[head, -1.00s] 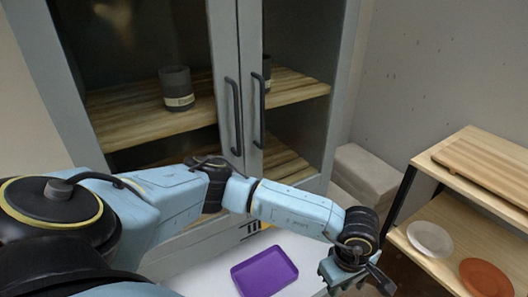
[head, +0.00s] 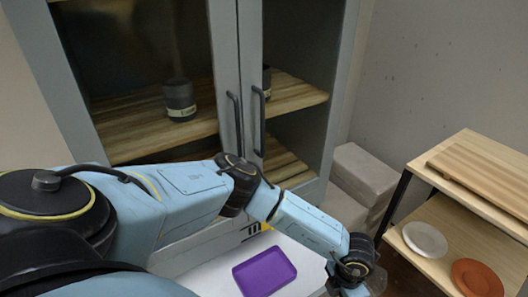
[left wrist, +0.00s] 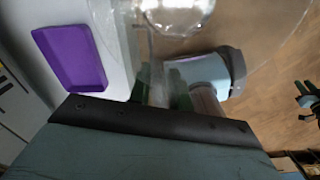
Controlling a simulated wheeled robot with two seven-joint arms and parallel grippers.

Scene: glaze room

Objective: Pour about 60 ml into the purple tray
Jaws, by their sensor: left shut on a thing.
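The purple tray (head: 265,271) lies flat on a white surface at the bottom middle of the head view. It also shows at the upper left of the left wrist view (left wrist: 72,58), and its inside looks empty. My left gripper (left wrist: 160,88) is shut on a clear see-through vessel (left wrist: 178,14), whose rim and shape are only partly visible. The vessel shows faintly at the bottom of the head view (head: 378,280), to the right of the tray. I cannot tell its fill level.
A grey cabinet with glass doors (head: 228,80) stands behind the tray, with dark cups (head: 179,102) on its wooden shelf. A wooden shelf unit (head: 455,235) on the right holds a white plate (head: 425,239) and an orange plate (head: 477,278). Pale blocks (head: 363,172) are stacked in the corner.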

